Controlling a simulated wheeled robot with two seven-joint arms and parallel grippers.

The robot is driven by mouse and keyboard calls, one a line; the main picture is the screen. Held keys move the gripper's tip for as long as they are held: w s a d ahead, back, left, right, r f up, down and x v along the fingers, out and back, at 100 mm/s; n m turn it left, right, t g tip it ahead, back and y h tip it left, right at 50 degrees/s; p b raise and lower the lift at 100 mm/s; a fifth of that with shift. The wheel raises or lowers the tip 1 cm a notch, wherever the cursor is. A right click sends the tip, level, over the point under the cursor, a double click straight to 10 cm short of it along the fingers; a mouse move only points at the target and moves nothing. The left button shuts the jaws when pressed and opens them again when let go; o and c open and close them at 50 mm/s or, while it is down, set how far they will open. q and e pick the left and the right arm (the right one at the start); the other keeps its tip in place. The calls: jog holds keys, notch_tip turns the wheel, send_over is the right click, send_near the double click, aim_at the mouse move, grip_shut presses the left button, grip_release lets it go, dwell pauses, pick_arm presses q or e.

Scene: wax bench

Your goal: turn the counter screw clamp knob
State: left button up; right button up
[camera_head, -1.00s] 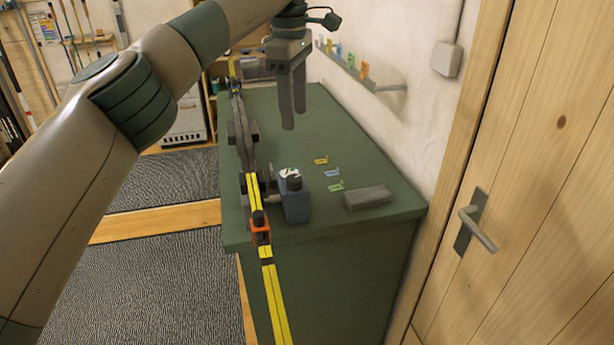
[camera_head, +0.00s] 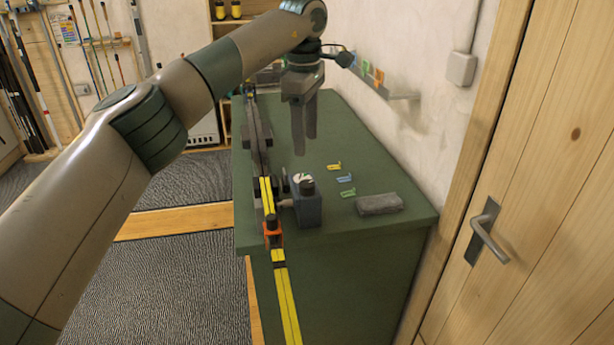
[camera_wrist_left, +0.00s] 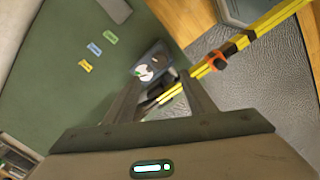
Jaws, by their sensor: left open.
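A blue-grey block (camera_head: 309,210) with a round white dial and a dark cap stands near the front end of the green counter (camera_head: 360,155). A thin grey disc (camera_head: 285,181) stands upright between it and the yellow-black ski; I cannot tell for sure which part is the clamp knob. The block also shows in the left wrist view (camera_wrist_left: 153,60), just beyond my fingertips, partly covered by dark parts. My left gripper (camera_head: 305,146) is open, fingers pointing down, above and behind the block, with nothing between the fingers. My right gripper is not in view.
The long ski (camera_head: 283,290) runs along the counter's left edge and juts past its front, with an orange clip (camera_head: 272,232) on it. Small coloured pieces (camera_head: 346,178) and a grey bar (camera_head: 379,204) lie to the right. A wall and wooden door (camera_head: 530,150) bound the right.

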pick_arm(q)
jog(key=p, duration=0.1)
send_over(307, 184)
notch_tip(307, 184, down, 5)
jog(key=shift+s+r, duration=0.1)
jog(key=shift+s, duration=0.05)
jog(key=f+p, duration=0.2)
jog(key=f, duration=0.4)
jog(key=shift+w+f, duration=0.1)
jog(key=shift+w, duration=0.1)
jog(key=shift+f, duration=0.55)
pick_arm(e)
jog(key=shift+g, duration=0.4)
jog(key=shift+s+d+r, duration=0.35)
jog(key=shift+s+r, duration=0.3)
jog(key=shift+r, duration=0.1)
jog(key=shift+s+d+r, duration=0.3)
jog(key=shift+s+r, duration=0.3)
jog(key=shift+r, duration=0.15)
pick_arm(q)
jog(key=shift+c, duration=0.3)
jog(key=c, duration=1)
